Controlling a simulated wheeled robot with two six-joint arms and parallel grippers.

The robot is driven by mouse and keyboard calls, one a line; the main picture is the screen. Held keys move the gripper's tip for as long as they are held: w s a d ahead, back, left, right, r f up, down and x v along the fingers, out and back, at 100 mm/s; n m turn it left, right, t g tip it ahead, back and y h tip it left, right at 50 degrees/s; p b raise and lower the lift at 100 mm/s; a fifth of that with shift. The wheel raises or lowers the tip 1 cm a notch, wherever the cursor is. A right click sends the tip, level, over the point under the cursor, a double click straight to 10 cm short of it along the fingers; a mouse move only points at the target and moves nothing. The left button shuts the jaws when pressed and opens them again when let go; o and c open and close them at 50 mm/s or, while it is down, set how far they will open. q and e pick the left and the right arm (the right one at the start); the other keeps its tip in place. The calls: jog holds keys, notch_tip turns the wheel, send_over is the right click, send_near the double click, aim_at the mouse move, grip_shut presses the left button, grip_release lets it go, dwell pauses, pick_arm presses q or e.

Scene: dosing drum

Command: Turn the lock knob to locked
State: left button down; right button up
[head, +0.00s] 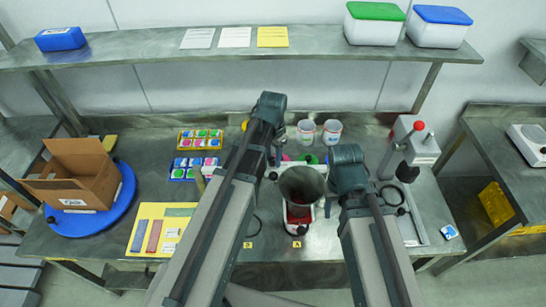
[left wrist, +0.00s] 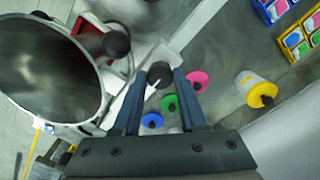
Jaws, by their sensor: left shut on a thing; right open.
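The dosing device stands at the middle of the bench, with a dark round hopper (head: 302,183) over a red and white base (head: 298,213). In the left wrist view the hopper (left wrist: 50,75) fills the left side. A dark round knob (left wrist: 160,74), apparently the lock knob, sits on a white bar (left wrist: 130,100) beside the hopper. My left gripper (left wrist: 159,76) is shut on this knob, one finger on each side. In the head view my left gripper (head: 273,160) is largely hidden by its arm. My right gripper (head: 346,172) is open, right of the hopper; its fingers are hard to make out.
Pink, green and blue pieces (left wrist: 198,80) lie behind the device. A cardboard box (head: 78,175) on a blue disc stands left. Two white cups (head: 331,132) stand behind. A lever stand (head: 415,145) is at the right.

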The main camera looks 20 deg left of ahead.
pick_arm(q)
jog(key=shift+m, duration=0.3)
jog(key=m, duration=1.7)
jog(key=shift+m, duration=0.3)
dwell(0.5)
jog(key=shift+c, duration=2.2)
grip_release()
